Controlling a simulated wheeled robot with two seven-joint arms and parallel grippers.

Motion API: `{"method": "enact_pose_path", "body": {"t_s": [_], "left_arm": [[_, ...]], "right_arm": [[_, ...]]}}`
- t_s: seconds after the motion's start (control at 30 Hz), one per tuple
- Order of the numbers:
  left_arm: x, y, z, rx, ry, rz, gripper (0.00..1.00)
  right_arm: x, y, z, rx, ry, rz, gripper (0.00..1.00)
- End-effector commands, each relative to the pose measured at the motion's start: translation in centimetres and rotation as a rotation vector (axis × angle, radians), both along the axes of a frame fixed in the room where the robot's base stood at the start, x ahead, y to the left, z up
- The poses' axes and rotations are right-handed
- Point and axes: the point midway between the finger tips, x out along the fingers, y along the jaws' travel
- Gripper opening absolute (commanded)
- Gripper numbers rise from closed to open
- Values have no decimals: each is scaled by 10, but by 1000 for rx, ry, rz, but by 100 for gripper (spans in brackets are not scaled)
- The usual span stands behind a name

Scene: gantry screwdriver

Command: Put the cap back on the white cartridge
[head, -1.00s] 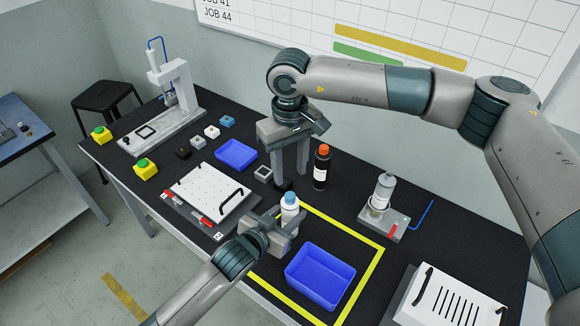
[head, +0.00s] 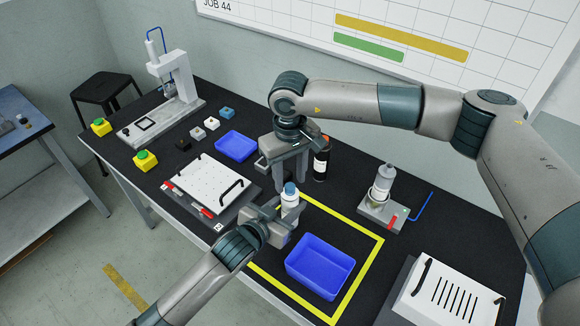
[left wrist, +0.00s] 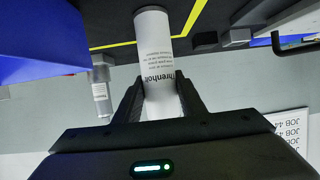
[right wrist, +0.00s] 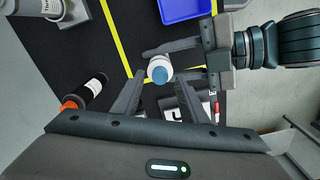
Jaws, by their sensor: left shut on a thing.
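The white cartridge (head: 290,202) stands upright in my left gripper (head: 284,213), whose fingers are shut around its body. The left wrist view shows its printed white side (left wrist: 157,75); its top end is hidden there. A blue cap (head: 290,188) sits at the top of the cartridge; it also shows in the right wrist view (right wrist: 161,75). I cannot tell whether it is fully seated. My right gripper (head: 293,183) is just behind and above the cartridge, pointing down. Its fingers are apart and empty, with the capped top visible between and beyond them in the right wrist view.
A blue tray (head: 320,268) stands right of the left gripper, inside the yellow outline (head: 368,258). A dark bottle with an orange top (head: 321,165) stands close behind the right gripper. A grey bottle (head: 384,178) stands in a holder farther right. A white perforated plate (head: 208,182) lies left.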

Motion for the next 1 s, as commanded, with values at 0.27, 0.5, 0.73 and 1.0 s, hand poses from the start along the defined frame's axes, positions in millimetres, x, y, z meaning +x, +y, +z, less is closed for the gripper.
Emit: {"method": "enact_pose_path", "body": {"t_s": [0.27, 0.5, 0.73, 1.0], "left_arm": [[0, 0, -1, 1, 2, 0, 0], [0, 0, -1, 1, 2, 0, 0], [0, 0, -1, 1, 2, 0, 0], [0, 0, -1, 1, 2, 0, 0]], "right_arm": [[0, 0, -15, 0, 0, 0, 39], [0, 0, -15, 0, 0, 0, 39], [0, 0, -15, 0, 0, 0, 0], [0, 0, -15, -1, 1, -8, 0]]}}
